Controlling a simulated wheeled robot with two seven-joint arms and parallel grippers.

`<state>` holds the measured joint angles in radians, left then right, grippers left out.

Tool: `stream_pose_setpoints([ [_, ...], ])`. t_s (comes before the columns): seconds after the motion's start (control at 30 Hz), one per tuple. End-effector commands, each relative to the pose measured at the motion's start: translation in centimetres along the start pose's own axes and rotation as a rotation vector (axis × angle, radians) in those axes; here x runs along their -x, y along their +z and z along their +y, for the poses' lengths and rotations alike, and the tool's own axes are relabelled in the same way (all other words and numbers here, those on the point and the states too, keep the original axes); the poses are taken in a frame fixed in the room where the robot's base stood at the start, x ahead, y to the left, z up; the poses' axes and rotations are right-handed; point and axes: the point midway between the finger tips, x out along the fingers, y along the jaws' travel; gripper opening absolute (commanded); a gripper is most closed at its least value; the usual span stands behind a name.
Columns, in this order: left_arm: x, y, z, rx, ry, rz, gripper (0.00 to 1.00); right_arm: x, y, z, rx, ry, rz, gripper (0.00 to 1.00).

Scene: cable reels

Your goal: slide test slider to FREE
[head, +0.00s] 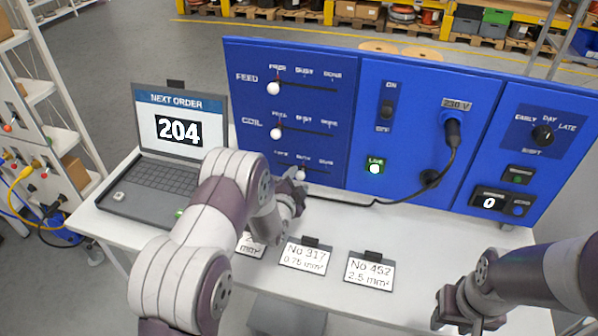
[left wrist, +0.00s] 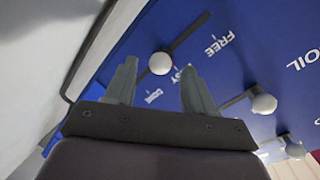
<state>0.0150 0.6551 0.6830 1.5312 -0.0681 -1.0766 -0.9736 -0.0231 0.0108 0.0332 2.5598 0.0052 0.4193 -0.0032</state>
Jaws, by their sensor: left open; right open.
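The test slider's white knob (left wrist: 160,63) is on the blue panel's lowest slot, beside the middle label, BUSY. FREE (left wrist: 222,44) is near the slot's upper-right end in the left wrist view. In the head view the knob (head: 300,175) shows just past my left gripper (head: 296,184), which covers part of that row. My left gripper (left wrist: 158,72) is open, and the knob appears between its two fingertips; I cannot tell whether they touch it. My right gripper (head: 458,308) is low at the right over the table, open and away from the panel.
Two more slider knobs, FEED (head: 273,88) and COIL (head: 276,133), sit above at their left ends. A laptop (head: 165,150) showing 204 stands at left. A black cable (head: 405,198) and label cards (head: 370,271) lie on the table (head: 420,236).

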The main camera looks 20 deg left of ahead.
Motion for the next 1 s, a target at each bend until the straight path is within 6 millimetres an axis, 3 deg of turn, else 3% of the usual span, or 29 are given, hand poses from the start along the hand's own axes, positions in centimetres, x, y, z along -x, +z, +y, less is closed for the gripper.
stream_pose_setpoints([
  [0.2,-2.1,-0.1,-0.1,0.001,0.000,0.000,0.54,0.9,-0.1,0.0,0.000,0.000,0.000,0.43],
  [0.47,-2.3,0.0,0.1,0.001,0.001,0.000,0.54,0.8,-0.1,0.0,0.000,0.000,0.000,0.43],
  [0.63,-2.3,0.0,0.0,0.001,0.001,0.000,0.02,0.8,-0.1,0.0,0.000,0.000,0.000,0.43],
  [0.83,-2.4,0.6,-0.1,0.002,-0.001,-0.001,0.00,0.3,0.0,0.0,0.000,0.000,0.000,0.43],
  [1.0,-2.5,3.7,-1.7,0.003,-0.006,-0.003,0.00,-2.0,0.2,0.0,0.000,0.000,-0.001,0.43],
])
